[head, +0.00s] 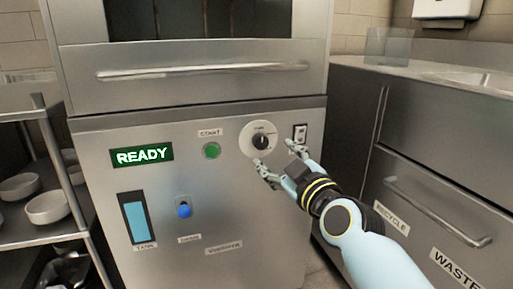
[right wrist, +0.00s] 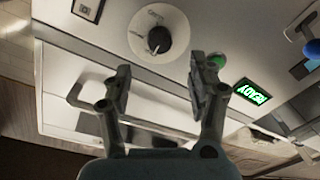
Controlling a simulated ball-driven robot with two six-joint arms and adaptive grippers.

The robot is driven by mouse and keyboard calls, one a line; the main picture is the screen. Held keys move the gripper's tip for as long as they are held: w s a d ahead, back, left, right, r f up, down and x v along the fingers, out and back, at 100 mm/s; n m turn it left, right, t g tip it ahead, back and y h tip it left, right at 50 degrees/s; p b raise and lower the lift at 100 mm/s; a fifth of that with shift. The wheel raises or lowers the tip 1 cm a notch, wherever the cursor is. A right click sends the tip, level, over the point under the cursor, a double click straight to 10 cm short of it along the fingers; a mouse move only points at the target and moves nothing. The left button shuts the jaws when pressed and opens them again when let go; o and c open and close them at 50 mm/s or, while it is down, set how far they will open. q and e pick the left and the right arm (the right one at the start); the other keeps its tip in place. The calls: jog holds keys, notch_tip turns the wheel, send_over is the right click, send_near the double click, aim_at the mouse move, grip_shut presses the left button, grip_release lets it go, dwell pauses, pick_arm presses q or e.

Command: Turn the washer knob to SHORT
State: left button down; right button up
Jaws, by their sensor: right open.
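The washer knob (head: 261,142) is a dark knob on a round pale dial plate, on the washer's steel front panel. In the head view its pointer looks roughly upright; the dial's labels are too small to read. My right gripper (head: 273,159) is open and empty, its fingers just below and to the right of the dial. In the right wrist view the knob (right wrist: 158,40) shows beyond and between the open fingertips (right wrist: 160,75), apart from them. My left gripper is in no view.
The panel also bears a green START button (head: 212,151), a lit READY display (head: 142,155), a rocker switch (head: 300,133), a blue knob (head: 184,210) and a blue tank gauge (head: 135,217). A handle (head: 205,71) runs above. A steel cabinet (head: 432,150) stands at right, a rack with bowls (head: 48,207) at left.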

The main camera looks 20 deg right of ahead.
aim_at(262, 142)
jog(key=w, duration=0.7)
jog(key=shift+w+a, duration=0.25)
jog(key=shift+a, duration=0.1)
jog(key=shift+w, duration=0.35)
jog(key=shift+c, duration=0.3)
jog(key=c, duration=1.1)
